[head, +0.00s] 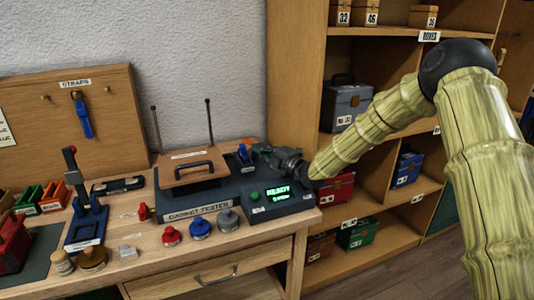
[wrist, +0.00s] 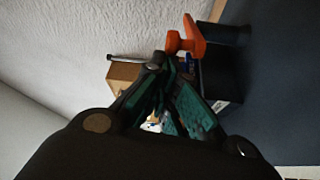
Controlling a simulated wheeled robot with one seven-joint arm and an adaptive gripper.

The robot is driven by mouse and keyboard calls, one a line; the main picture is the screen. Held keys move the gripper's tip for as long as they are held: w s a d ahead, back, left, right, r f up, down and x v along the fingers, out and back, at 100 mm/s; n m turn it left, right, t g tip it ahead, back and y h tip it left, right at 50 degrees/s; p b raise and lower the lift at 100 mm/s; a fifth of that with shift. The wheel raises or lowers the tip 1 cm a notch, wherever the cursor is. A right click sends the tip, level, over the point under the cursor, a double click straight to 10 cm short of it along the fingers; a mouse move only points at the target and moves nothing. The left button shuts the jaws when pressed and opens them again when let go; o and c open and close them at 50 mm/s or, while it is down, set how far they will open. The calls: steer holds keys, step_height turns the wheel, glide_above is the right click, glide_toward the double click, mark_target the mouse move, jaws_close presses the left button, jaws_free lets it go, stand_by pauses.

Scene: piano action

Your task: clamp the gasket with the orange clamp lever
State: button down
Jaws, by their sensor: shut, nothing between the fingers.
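The gasket tester (head: 190,212) is a dark box on the bench, with a wooden lid (head: 190,168) lying shut on its left part. The gasket is not visible. The orange clamp lever (wrist: 187,38) shows in the wrist view, just up and right of my fingertips and apart from them in the picture. My gripper (head: 264,152) is shut and empty above the tester's back right, near a small blue part (head: 244,154). Its closed fingers also show in the wrist view (wrist: 157,65).
The tester's lit display (head: 278,193) reads READY, beside a green button (head: 255,195). Red, blue and grey knobbed pieces (head: 200,228) stand in front. A blue lever stand (head: 86,215) is at left. Two thin rods rise behind the lid. A shelf (head: 345,205) stands at right.

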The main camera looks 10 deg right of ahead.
steer(key=shift+w+d+b, duration=0.3)
steer(key=shift+d+b, duration=0.5)
steer(key=shift+d, duration=0.1)
steer(key=shift+w+d+b, duration=0.3)
steer(key=shift+d+b, duration=0.5)
steer(key=shift+d, duration=0.1)
steer(key=shift+w+d, duration=0.1)
steer(key=w+d+b+v, duration=0.1)
steer(key=v, duration=0.8)
steer(key=shift+d+r, duration=0.4)
